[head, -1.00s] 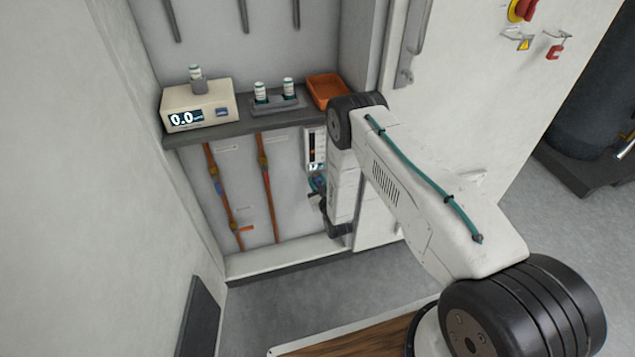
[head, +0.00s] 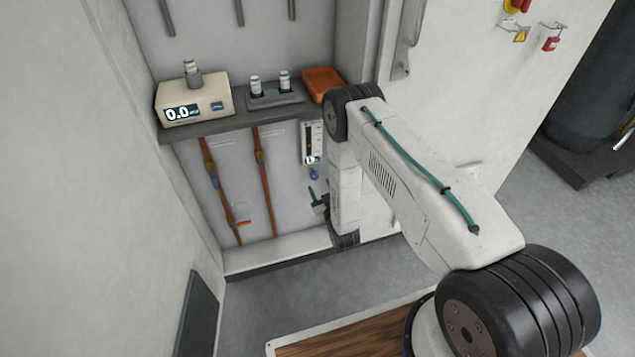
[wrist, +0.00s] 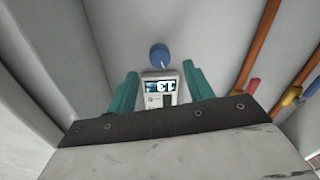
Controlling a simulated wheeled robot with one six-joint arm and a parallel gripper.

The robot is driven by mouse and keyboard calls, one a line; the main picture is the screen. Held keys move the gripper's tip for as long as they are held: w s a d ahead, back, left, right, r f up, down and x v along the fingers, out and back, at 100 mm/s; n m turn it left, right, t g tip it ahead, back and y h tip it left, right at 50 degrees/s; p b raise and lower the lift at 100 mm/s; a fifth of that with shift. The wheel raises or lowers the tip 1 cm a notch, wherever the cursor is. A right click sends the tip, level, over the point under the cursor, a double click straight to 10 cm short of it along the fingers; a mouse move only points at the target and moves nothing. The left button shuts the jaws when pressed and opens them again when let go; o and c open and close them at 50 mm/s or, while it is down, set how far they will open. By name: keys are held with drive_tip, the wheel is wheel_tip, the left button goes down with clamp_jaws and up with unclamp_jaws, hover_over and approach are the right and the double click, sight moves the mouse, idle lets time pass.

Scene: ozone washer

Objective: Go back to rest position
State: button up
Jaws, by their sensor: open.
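My arm folds down in front of the cabinet in the head view. My gripper (head: 316,197) is at its lower end, with dark and teal parts partly hidden behind my white arm link. In the wrist view my gripper (wrist: 158,85) shows two teal fingers standing apart with nothing between them. Beyond them are a blue knob (wrist: 159,55) and a small panel with a display (wrist: 161,88). In the head view the same kind of panel (head: 312,141) hangs under the shelf, with the blue knob (head: 314,174) below it, just above my gripper.
The shelf (head: 240,125) holds a meter reading 0.0 (head: 193,101), a vial rack (head: 275,98) with two vials and an orange tray (head: 323,84). Orange pipes (head: 265,185) run down the back wall. The cabinet door (head: 460,110) is right of my arm. Grey floor (head: 300,290) is open in front.

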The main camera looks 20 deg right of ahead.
drive_tip(key=shift+s, duration=0.3)
